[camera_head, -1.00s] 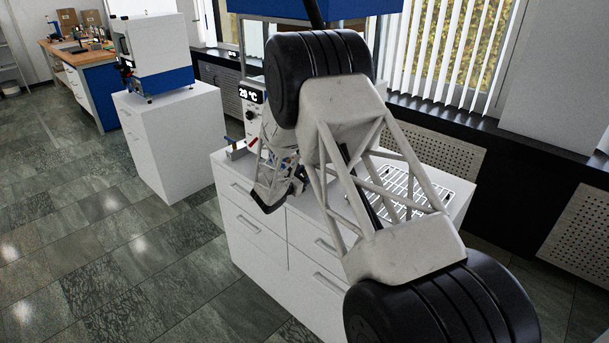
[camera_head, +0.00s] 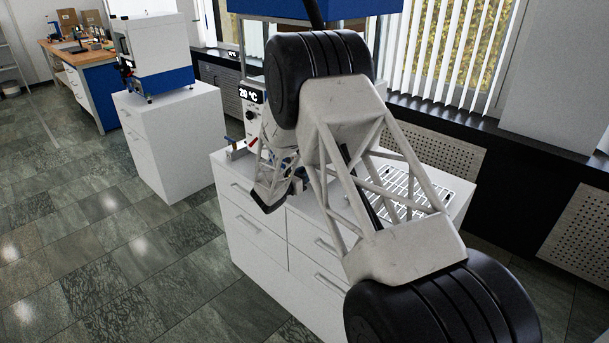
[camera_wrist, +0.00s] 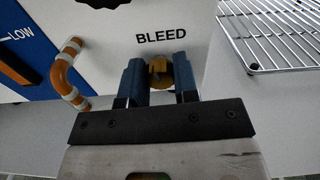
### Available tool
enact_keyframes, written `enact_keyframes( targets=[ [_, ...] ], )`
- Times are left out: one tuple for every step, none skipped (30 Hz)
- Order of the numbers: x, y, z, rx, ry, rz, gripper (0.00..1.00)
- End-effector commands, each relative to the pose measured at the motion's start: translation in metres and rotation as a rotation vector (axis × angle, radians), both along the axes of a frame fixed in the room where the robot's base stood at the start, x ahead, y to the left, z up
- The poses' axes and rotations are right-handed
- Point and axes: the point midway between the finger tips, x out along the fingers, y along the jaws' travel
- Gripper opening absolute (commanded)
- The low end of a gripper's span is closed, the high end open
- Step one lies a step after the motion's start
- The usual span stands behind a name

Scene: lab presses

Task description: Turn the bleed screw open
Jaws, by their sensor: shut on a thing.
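The bleed screw (camera_wrist: 159,76) is a small yellow, brass-like knob under the word BLEED on the white front panel (camera_wrist: 190,18) of the press. In the wrist view my gripper (camera_wrist: 160,83) has its two blue fingers on either side of the screw, shut on it. The fingers hide the screw's sides, and its turn angle is hard to tell. In the head view my arm hides the screw and most of the press. The press's display (camera_head: 251,96) reads 20 °C.
An orange-brown bent pipe (camera_wrist: 66,72) stands left of the screw, close to my gripper. A wire rack (camera_wrist: 275,35) lies to the right, also in the head view (camera_head: 405,190). A white cabinet (camera_head: 245,220) bears the press. Another machine (camera_head: 152,50) stands further left.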

Motion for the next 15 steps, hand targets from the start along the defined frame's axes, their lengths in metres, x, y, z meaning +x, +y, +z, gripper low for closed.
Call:
enact_keyframes(
  targets=[
    [0.0001, 0.0004, 0.0004, -0.027, 0.027, 0.000, 0.04],
    [0.0002, 0.0004, 0.0004, -0.045, 0.045, 0.000, 0.04],
    [0.0002, 0.0004, 0.0004, -0.071, 0.071, 0.000, 0.04],
    [0.0002, 0.0005, 0.0004, -0.091, 0.091, 0.000, 0.04],
    [0.0003, 0.0006, 0.0003, -0.111, 0.111, 0.000, 0.04],
    [0.0004, 0.0006, 0.0003, -0.139, 0.139, 0.000, 0.04],
    [0.0004, 0.0006, 0.0003, -0.158, 0.158, 0.000, 0.04],
    [0.0005, 0.0006, 0.0003, -0.178, 0.178, 0.000, 0.04],
    [0.0006, 0.0007, 0.0002, -0.206, 0.206, 0.000, 0.04],
    [0.0005, 0.0008, 0.0002, -0.226, 0.226, 0.000, 0.04],
    [0.0006, 0.0008, 0.0002, -0.246, 0.246, 0.000, 0.04],
    [0.0007, 0.0009, 0.0000, -0.274, 0.274, 0.000, 0.04],
    [0.0006, 0.0009, 0.0000, -0.293, 0.293, 0.000, 0.04],
    [0.0008, 0.0009, -0.0001, -0.313, 0.313, 0.000, 0.04],
    [0.0008, 0.0010, -0.0002, -0.341, 0.341, 0.000, 0.04]
  ],
)
